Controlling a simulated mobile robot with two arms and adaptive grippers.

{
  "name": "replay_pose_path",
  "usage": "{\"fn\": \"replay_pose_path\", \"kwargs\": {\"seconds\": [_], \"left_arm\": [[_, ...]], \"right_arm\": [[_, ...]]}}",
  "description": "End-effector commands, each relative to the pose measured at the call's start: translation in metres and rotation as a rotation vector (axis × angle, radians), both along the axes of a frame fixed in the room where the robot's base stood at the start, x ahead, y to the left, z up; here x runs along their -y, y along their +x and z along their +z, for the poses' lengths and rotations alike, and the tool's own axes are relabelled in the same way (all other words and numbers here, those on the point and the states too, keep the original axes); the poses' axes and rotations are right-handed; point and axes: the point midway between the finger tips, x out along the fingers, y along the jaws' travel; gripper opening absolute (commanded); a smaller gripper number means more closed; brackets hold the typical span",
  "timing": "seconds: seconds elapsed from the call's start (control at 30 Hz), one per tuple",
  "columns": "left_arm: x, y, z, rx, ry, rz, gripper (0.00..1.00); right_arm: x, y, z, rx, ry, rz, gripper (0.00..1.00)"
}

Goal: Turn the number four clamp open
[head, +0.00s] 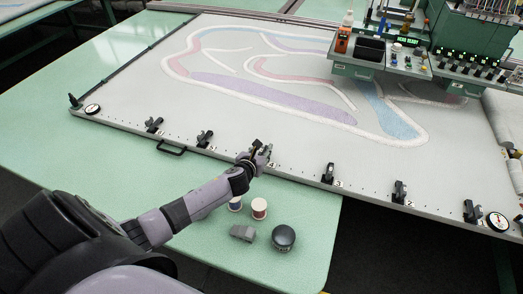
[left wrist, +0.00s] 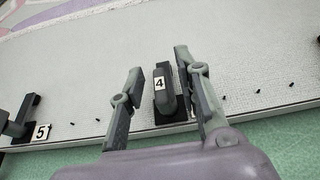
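The number four clamp (left wrist: 163,92) is a dark clamp with a white label marked 4, on the near edge of the tufting frame. In the left wrist view it stands between the two fingers of my left gripper (left wrist: 160,86). My right gripper is not in view.
Clamp five (head: 204,139) and clamp three (head: 328,174) stand on the same frame edge (head: 290,178).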

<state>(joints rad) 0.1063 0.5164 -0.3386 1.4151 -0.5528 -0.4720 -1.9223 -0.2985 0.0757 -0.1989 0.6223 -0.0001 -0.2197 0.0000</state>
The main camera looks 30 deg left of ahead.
Motion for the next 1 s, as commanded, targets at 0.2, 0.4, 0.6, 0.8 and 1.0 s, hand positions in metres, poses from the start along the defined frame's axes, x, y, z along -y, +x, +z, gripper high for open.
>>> {"fn": "replay_pose_path", "kwargs": {"seconds": [0.2,0.4,0.6,0.8,1.0], "left_arm": [[0.0,0.0003,-0.0001,0.0,0.0,0.0,0.31],[-0.0001,0.0001,0.0,0.0,0.0,0.0,0.19],[-0.0003,0.0,-0.0001,0.0,0.0,0.0,0.06],[-0.0001,-0.0003,-0.0006,-0.001,0.0,0.0,0.0],[0.0,-0.0006,-0.0013,-0.002,0.0,0.001,0.0]], "right_arm": [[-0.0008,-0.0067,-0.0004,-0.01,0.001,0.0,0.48],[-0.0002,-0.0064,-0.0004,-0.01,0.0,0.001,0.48],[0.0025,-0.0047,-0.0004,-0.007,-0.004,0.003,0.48],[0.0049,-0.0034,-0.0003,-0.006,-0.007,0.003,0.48],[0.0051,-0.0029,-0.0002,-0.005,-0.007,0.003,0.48]]}}
